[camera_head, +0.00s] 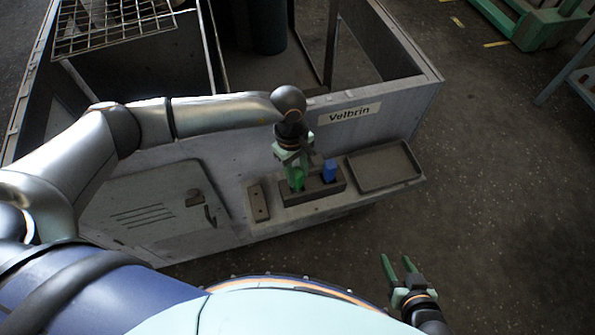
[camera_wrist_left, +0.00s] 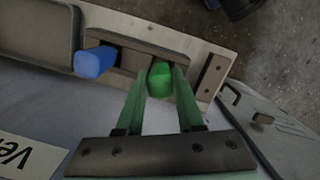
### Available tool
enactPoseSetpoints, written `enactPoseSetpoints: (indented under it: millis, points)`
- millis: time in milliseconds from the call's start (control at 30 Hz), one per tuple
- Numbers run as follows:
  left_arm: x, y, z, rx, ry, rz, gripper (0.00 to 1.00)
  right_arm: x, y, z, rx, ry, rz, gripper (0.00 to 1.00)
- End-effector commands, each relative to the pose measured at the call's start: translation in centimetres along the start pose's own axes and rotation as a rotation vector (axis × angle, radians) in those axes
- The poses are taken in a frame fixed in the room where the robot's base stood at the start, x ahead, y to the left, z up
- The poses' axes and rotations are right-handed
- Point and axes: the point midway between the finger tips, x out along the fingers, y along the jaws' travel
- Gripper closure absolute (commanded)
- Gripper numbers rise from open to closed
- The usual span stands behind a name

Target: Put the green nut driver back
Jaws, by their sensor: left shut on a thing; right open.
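The green nut driver (camera_head: 297,180) stands at the left part of a dark holder block (camera_head: 290,200) on the housing's front ledge. My left gripper (camera_head: 294,168) reaches down over it and is shut on its green handle. In the left wrist view the handle (camera_wrist_left: 159,80) sits between the two green fingers of my left gripper (camera_wrist_left: 160,90), over the holder (camera_wrist_left: 120,47). The driver's lower end is hidden, so I cannot tell how deep it sits. My right gripper (camera_head: 398,268) is open and empty, low on the right.
A blue-handled tool (camera_head: 329,171) stands in the holder just right of the green one; it also shows in the left wrist view (camera_wrist_left: 94,62). An empty shallow tray (camera_head: 384,167) lies right of the holder. A small dark plate (camera_head: 259,203) lies left. The housing wall (camera_head: 365,122) rises behind.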

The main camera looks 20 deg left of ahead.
Motion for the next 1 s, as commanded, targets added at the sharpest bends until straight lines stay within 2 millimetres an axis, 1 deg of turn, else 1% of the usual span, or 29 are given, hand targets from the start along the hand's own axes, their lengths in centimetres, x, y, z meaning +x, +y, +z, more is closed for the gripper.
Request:
enactPoseSetpoints:
  millis: [133,167,467,633,667,900,1000]
  points:
    - [-0.05,0.01,0.0,0.0,0.0,0.0,1.0,-0.09,0.0,-0.14,0.0,0.002,0.0,0.5]
    - [-0.05,0.01,0.0,0.0,0.0,0.0,0.62,-0.09,0.0,-0.15,0.0,0.002,0.0,0.5]
    - [-0.02,0.0,0.01,0.0,0.0,0.0,0.29,-0.17,-0.02,0.02,0.0,-0.001,0.0,0.5]
    - [-0.02,0.0,0.01,0.0,0.0,0.0,0.29,-0.18,-0.02,0.03,0.0,-0.001,0.0,0.5]
    - [0.01,-0.03,0.01,0.0,0.0,-0.001,0.26,-0.18,-0.02,0.03,0.0,-0.001,0.0,0.5]
    - [0.0,-0.02,0.01,0.0,0.0,0.0,0.0,-0.18,-0.02,0.04,0.0,-0.001,0.0,0.5]
    - [0.0,-0.01,0.01,0.0,0.0,0.0,0.0,-0.18,-0.02,0.05,0.0,-0.002,0.0,0.5]
